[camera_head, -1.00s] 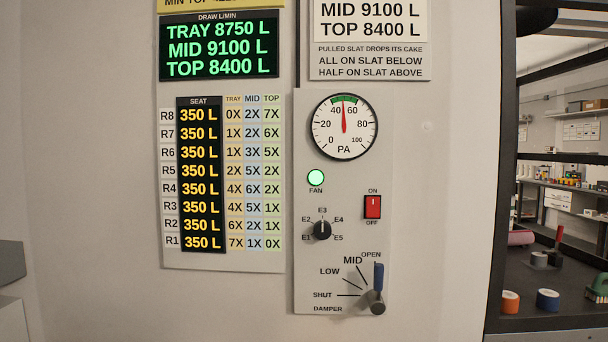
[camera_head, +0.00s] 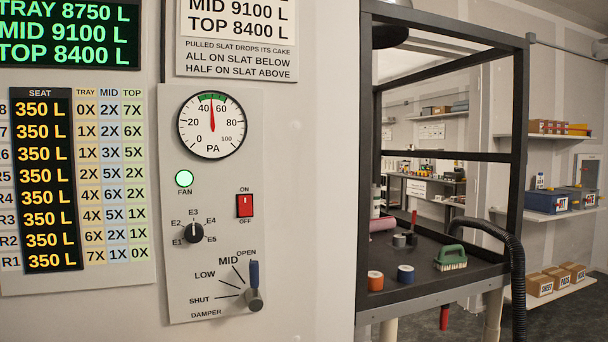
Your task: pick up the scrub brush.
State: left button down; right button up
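The scrub brush (camera_head: 451,257) has a green handle and pale bristles. It rests on the dark bench top (camera_head: 420,284) near the front right of the framed extraction bench, at the right of the head view. It stands clear of the other things on the bench. Neither of my grippers shows in this view.
Black frame posts (camera_head: 519,130) and a black hose (camera_head: 518,270) edge the bench. A wall panel with a damper lever (camera_head: 254,285) is at left. Boxes (camera_head: 556,280) sit on a low shelf.

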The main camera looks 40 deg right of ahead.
aim_at(442, 263)
jog(key=j+z, duration=0.1)
jog(key=z, duration=1.95)
jog(key=u, duration=0.2)
jog(key=i+l+u, duration=0.95)
jog(key=l+u, duration=0.15)
